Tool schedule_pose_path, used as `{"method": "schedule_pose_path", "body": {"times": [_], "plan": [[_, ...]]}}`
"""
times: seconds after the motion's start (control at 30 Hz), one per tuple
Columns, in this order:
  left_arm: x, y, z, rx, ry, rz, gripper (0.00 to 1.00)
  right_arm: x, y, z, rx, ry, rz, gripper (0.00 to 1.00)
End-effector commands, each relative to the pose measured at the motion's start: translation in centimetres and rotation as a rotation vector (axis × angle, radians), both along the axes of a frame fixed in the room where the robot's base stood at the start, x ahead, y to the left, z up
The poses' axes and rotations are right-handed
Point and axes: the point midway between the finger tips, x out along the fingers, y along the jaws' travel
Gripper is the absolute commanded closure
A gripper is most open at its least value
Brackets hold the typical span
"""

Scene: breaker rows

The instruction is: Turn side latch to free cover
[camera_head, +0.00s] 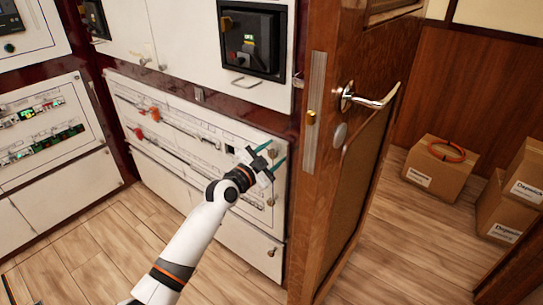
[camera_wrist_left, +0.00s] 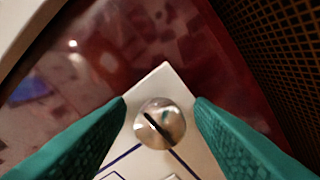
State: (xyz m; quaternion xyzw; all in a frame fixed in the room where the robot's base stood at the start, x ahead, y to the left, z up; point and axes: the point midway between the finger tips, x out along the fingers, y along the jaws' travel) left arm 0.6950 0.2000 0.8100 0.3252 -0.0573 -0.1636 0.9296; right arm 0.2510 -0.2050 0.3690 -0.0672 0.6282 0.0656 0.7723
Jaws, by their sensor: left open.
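A white cover panel (camera_head: 190,140) with printed lines and red handles fills the lower middle of the cabinet wall in the head view. A round silver slotted latch (camera_wrist_left: 168,116) sits at the panel's corner in the left wrist view, its slot running diagonally. My left gripper (camera_head: 273,157) is at the panel's upper right corner in the head view. Its teal fingers are open, one on each side of the latch, with visible gaps. Whether the fingertips touch the panel cannot be told. My right gripper is not in view.
An open wooden door (camera_head: 345,150) with a metal handle (camera_head: 370,99) stands close to the right of my left gripper. Cardboard boxes (camera_head: 440,168) lie beyond it, one with an orange ring on top. Another panel (camera_head: 45,125) is at left. The wooden floor in front is clear.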

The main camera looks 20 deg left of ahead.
Motion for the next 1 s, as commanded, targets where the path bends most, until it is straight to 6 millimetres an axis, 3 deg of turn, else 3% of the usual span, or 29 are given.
{"method": "schedule_pose_path", "body": {"times": [0.23, 0.5, 1.0], "plan": [[0.03, -0.02, -0.02, 0.0, 0.0, 0.0, 0.53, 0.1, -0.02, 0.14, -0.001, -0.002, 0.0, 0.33], [0.02, 0.0, -0.04, 0.0, 0.001, 0.001, 0.96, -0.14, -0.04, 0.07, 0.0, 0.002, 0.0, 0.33], [0.0, 0.01, -0.04, -0.136, 0.051, 0.0, 0.96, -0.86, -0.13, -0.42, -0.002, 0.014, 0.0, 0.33]]}}
